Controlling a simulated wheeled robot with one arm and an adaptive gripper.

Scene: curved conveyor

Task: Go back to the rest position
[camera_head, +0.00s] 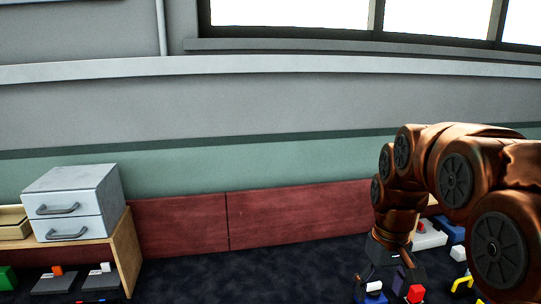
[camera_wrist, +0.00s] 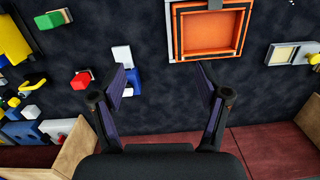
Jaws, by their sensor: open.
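My gripper (camera_wrist: 162,85) is open in the wrist view, with its two dark fingers apart and nothing between them. Its fingers point over the dark floor, between a white and blue piece (camera_wrist: 126,66) and an orange square tray (camera_wrist: 212,32). In the head view my copper arm reaches in from the right and bends down. My gripper (camera_head: 385,290) hangs low there at the bottom right, partly cut off by the frame edge. A red block (camera_head: 416,293) shows beside it.
A grey two-drawer cabinet (camera_head: 72,202) stands on a wooden shelf (camera_head: 126,250) at the left. Several coloured parts lie at the wrist view's left, including a green block (camera_wrist: 52,19). A pale square item (camera_wrist: 287,54) lies at its right. A red-panelled wall (camera_head: 285,217) runs behind.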

